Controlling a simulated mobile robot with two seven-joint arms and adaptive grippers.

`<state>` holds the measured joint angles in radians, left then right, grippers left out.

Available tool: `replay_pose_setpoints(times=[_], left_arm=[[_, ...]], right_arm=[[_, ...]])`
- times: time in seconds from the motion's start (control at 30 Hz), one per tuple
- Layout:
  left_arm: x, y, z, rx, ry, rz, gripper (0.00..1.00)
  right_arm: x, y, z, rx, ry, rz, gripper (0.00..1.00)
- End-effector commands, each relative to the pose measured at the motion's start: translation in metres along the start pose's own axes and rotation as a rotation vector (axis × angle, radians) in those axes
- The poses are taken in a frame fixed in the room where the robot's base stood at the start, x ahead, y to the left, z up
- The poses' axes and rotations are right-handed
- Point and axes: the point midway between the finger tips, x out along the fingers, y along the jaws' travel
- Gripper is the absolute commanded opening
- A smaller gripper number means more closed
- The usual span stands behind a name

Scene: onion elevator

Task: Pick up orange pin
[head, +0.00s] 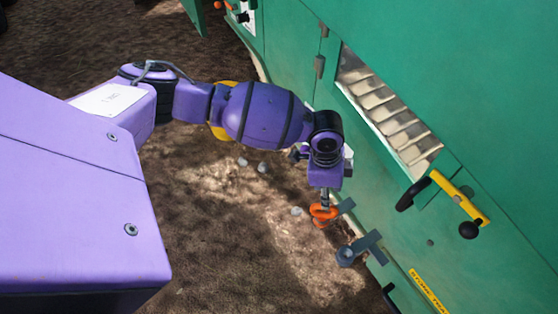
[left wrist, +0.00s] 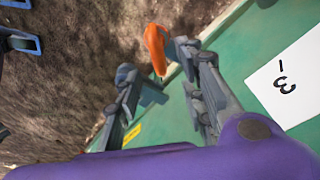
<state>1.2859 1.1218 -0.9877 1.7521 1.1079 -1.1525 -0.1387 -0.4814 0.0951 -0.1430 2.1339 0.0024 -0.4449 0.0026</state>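The orange pin (head: 322,212) shows in the head view low beside the green machine, next to a grey metal bracket (head: 347,206). It has a looped top. My left gripper (head: 325,193) points down right above it. In the left wrist view the orange pin (left wrist: 155,45) appears in line with the gap between the spread fingertips of my left gripper (left wrist: 155,60). The fingers are apart, and I see no clear contact with the pin. The pin's lower end is partly hidden. My right gripper is not in view.
The green machine (head: 470,90) fills the right side, with a slatted opening (head: 390,115) and a yellow handle (head: 460,197). Another grey bracket (head: 360,248) sticks out below the pin. Bare brown soil (head: 220,250) lies open to the left, with small pale stones.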

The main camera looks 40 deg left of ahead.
Motion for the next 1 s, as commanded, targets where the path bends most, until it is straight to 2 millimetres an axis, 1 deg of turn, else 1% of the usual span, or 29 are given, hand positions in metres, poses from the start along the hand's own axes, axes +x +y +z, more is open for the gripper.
replay_pose_setpoints(times=[0.07, 0.33, 0.5, 0.6, 0.67, 0.83, 0.87, 1.0], left_arm=[[0.007, -0.003, -0.002, 0.002, 0.000, -0.003, 0.37], [0.032, -0.001, -0.001, 0.003, 0.002, -0.004, 0.37], [0.059, 0.003, 0.003, 0.003, 0.002, -0.004, 0.37], [0.071, 0.002, 0.002, 0.003, 0.003, -0.005, 0.37], [0.073, 0.002, 0.002, 0.003, 0.003, -0.006, 0.37], [0.071, 0.002, 0.001, 0.003, 0.005, -0.007, 0.37], [0.071, 0.002, 0.001, 0.003, 0.005, -0.007, 0.35], [0.071, 0.002, 0.002, 0.003, 0.005, -0.007, 0.17]], right_arm=[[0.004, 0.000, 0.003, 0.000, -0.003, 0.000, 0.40], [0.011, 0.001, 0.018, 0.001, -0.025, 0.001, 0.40], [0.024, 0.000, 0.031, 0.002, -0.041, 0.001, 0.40], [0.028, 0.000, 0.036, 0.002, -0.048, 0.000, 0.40], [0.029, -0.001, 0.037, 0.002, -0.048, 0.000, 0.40], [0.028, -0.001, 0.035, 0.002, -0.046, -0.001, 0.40], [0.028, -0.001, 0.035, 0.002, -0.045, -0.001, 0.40], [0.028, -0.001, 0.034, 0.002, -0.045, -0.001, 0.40]])
